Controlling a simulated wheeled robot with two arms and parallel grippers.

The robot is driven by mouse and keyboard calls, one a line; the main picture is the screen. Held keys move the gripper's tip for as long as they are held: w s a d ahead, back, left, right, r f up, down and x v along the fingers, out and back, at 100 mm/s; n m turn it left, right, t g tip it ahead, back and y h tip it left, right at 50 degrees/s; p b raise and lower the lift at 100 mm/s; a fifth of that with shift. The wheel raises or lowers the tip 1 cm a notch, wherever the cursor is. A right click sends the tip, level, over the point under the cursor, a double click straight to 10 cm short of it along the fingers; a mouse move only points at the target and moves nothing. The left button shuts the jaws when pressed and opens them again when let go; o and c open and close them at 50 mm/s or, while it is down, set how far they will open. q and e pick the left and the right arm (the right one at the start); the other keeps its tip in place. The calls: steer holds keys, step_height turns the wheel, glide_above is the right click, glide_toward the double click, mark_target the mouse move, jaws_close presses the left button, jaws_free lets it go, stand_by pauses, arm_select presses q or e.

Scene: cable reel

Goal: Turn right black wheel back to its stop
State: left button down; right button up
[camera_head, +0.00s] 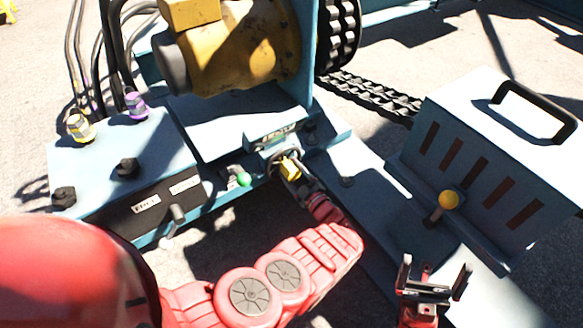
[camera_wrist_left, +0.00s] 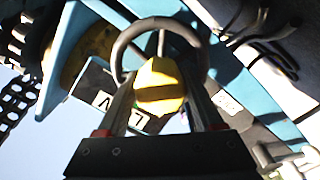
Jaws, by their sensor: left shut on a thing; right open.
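Two small black wheels sit on top of the blue box at the left of the head view: the right black wheel (camera_head: 127,168) and the left one (camera_head: 64,198). My left gripper (camera_head: 291,171) is well to the right of both. It is shut on a yellow knob (camera_wrist_left: 160,85), which lies between its fingers in the left wrist view, in front of a dark grey ring (camera_wrist_left: 199,50). The fingers hide part of the knob. My right gripper (camera_head: 434,278) is open and empty at the lower right, apart from everything.
A green-tipped lever (camera_head: 243,179) stands just left of my left gripper. Yellow-white (camera_head: 80,128) and purple (camera_head: 135,105) hose fittings stand behind the wheels. A yellow motor (camera_head: 240,50) is at the back. A blue box with a handle (camera_head: 480,150) and yellow-knobbed lever (camera_head: 449,200) is right.

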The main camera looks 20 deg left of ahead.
arm_select(q)
steer(key=shift+n, duration=0.6)
steer(key=shift+d+n, duration=0.1)
steer(key=shift+n, duration=0.4)
steer(key=shift+a+n, duration=0.2)
steer(key=shift+n, duration=0.1)
steer(key=shift+n, duration=0.7)
